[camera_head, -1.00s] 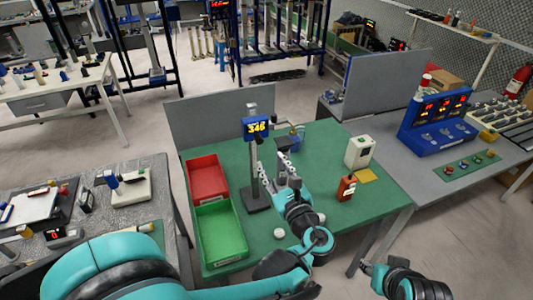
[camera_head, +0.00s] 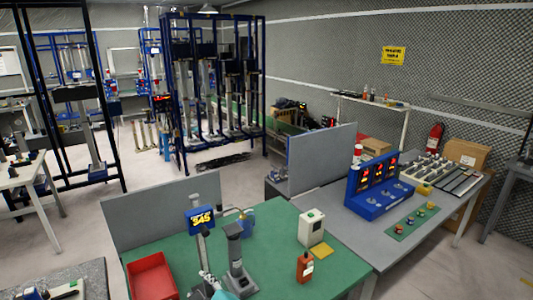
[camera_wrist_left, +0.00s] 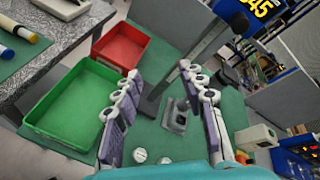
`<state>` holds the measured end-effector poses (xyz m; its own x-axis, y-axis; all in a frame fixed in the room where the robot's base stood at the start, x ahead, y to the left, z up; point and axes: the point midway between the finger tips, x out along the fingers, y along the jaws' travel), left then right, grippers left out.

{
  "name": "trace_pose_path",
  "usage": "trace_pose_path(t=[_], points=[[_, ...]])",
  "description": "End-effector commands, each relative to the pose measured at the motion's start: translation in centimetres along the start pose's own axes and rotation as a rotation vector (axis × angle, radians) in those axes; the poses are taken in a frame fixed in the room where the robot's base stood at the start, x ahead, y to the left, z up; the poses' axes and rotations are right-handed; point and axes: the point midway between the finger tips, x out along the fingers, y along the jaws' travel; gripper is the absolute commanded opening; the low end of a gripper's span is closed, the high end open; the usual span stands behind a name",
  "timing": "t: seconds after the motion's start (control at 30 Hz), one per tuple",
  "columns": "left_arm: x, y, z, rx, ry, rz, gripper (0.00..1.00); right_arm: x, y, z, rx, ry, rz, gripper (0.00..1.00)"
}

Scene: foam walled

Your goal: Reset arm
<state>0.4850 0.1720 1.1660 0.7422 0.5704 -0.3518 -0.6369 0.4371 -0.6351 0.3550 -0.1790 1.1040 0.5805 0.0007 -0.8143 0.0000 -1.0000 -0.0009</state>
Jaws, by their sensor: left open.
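My left gripper (camera_head: 208,281) shows only in part at the bottom edge of the head view, low in front of the display stand. In the left wrist view its two fingers (camera_wrist_left: 160,71) are spread apart with nothing between the pads. Past them, a small dark grey device (camera_wrist_left: 175,115) stands on the green table; it also shows in the head view (camera_head: 235,255), just right of the gripper. My right gripper is out of view.
The green table (camera_head: 275,262) carries a red bin (camera_head: 150,278), a blue display (camera_head: 200,218), a white box (camera_head: 311,228) and an orange-red device (camera_head: 305,266). A green bin (camera_wrist_left: 75,108) shows left of the fingers. Grey partitions (camera_head: 160,212) stand behind.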

Motion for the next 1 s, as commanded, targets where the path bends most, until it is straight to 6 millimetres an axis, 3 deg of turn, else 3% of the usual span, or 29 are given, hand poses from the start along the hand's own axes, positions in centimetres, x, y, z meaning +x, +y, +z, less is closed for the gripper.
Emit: trace_pose_path(t=[0.03,0.1,0.2,0.3,0.4,0.53,0.67,1.0], points=[[0.9,3.7,-0.1,-0.175,0.063,0.089,0.41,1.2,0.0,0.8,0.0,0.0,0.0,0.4],[1.0,7.6,-0.7,-0.452,0.149,0.216,0.41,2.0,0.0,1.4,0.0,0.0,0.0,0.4],[-0.1,12.0,-2.0,-0.862,0.238,0.399,0.41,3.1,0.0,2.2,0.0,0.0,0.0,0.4],[-1.7,14.8,-3.4,-1.241,0.288,0.566,0.41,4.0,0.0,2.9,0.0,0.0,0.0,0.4],[-3.3,16.1,-4.5,-1.544,0.311,0.699,0.41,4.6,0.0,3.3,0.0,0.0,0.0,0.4],[-4.6,16.5,-5.2,-1.782,0.323,0.805,0.41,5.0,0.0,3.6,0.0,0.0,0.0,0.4],[-5.1,16.4,-5.3,-1.861,0.328,0.841,0.41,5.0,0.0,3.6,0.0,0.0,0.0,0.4],[-5.1,16.3,-5.3,-1.859,0.329,0.842,0.41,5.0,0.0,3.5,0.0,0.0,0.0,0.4]])
